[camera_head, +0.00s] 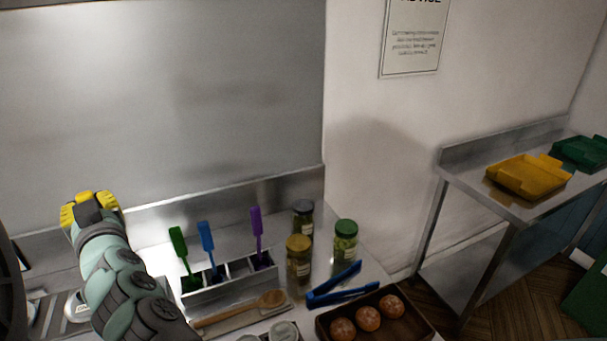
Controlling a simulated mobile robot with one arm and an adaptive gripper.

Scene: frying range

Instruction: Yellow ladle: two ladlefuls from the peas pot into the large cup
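My gripper (90,208) is at the left, at the end of my raised arm, in front of the steel back wall. Yellow parts show on it, but its fingertips and anything between them cannot be made out. I cannot pick out a yellow ladle. A divided holder (230,286) stands to the right of my arm with a green handle (178,240), a blue handle (206,236) and a purple handle (257,223) upright in it. A compartment between blue and purple looks empty. I cannot identify the peas pot or the large cup.
A wooden spoon (270,299) lies before the holder. Whitish round items (284,331) are cut off at the bottom edge. Several jars (299,257), blue tongs (333,290) and a dark tray (388,331) with brown balls stand right. A side table (480,187) holds yellow and green trays.

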